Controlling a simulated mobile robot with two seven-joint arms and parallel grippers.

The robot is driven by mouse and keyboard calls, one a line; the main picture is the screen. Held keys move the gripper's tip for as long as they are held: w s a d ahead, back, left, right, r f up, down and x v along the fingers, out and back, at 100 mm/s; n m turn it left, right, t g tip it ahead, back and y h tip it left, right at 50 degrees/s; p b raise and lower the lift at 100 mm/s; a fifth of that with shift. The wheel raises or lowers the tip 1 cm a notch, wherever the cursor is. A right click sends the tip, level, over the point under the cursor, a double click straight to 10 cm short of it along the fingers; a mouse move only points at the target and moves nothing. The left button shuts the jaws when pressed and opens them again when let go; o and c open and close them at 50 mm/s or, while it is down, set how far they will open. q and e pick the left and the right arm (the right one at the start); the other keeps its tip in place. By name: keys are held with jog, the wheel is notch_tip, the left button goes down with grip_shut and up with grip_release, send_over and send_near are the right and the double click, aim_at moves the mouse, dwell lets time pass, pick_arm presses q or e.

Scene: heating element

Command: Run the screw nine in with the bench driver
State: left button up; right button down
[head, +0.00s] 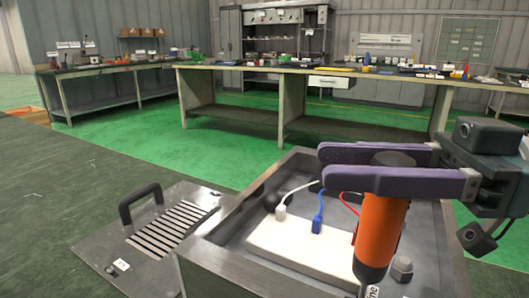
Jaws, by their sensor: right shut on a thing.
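My right gripper (330,167) comes in from the right with its two purple fingers shut on the bench driver (383,225). The driver has an orange body and a dark top, and stands roughly upright over the front right of an open grey metal box (215,258). Its lower end reaches the bottom of the frame, beside a small white label (373,291) of which only "ine" shows. The driver's tip and any screw under it are hidden or out of frame. My left gripper is not in view.
Inside the box lies a white block (285,245) with a white plug (281,211), a blue plug (317,225) and a red wire (349,198). A grey knob (402,267) is right of the driver. A slotted cover (105,238) with a black handle lies left. Workbenches (250,69) stand behind.

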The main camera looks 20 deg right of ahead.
jog(key=shift+f, duration=0.45)
dwell(1.2)
notch_tip(320, 180, up, 5)
jog(key=p, duration=0.5)
jog(key=shift+p, duration=0.35)
jog(key=shift+r, duration=0.15)
